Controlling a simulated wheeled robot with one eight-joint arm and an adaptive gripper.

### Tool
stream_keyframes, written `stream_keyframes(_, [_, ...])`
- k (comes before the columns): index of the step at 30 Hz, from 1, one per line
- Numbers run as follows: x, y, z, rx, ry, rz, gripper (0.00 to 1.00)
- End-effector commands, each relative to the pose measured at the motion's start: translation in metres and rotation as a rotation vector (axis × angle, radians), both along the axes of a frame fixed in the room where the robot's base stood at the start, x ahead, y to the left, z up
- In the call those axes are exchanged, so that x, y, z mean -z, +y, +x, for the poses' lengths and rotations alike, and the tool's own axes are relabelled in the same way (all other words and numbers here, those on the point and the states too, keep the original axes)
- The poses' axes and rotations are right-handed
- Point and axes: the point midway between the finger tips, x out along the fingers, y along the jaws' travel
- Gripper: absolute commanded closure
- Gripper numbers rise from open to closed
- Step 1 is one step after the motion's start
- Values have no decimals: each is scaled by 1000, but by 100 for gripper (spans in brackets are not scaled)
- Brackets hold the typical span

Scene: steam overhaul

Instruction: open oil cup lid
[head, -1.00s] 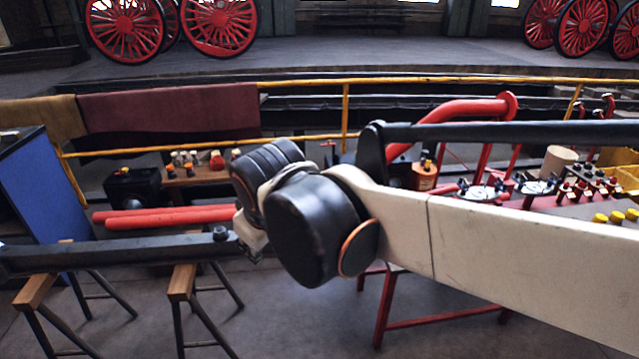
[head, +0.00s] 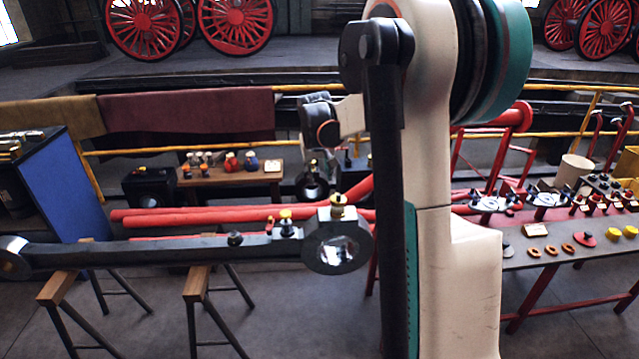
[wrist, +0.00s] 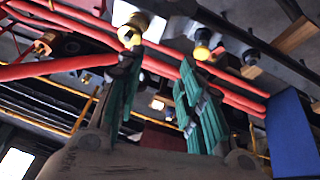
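A dark connecting rod (head: 150,250) lies across wooden-topped trestles in the head view. Its ring-shaped right end carries a brass oil cup (head: 337,207); whether its lid is shut is too small to tell. A smaller yellow-topped fitting (head: 285,215) stands just left of it. In the wrist view the brass cup (wrist: 130,30) and a yellow cap (wrist: 202,45) show beyond the fingertips. My gripper (wrist: 158,62) has its teal fingers spread, with nothing between them. The left finger overlaps the brass cup in that picture; contact cannot be told. In the head view the fingers are not clear.
Red pipes (head: 180,217) run behind the rod. A wooden bench (head: 225,177) with bottles and small jars stands behind. A parts table (head: 560,250) is at the right. A blue panel (head: 52,185) stands at the left. My arm hides part of the middle right.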

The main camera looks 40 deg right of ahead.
Motion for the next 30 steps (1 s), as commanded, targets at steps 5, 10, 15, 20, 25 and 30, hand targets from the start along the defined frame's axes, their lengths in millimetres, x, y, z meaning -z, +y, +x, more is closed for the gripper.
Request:
stream_keyframes(5, [22, -55, 16, 172, -50, 74, 65])
stream_keyframes(10, [35, -77, 20, 247, -74, 107, 65])
stream_keyframes(15, [47, -82, 24, 256, -76, 112, 65])
stream_keyframes(20, [72, -88, 32, 255, -76, 112, 65])
stream_keyframes(25, [104, -96, 42, 254, -76, 112, 65])
stream_keyframes(30, [133, -104, 51, 254, -76, 112, 65])
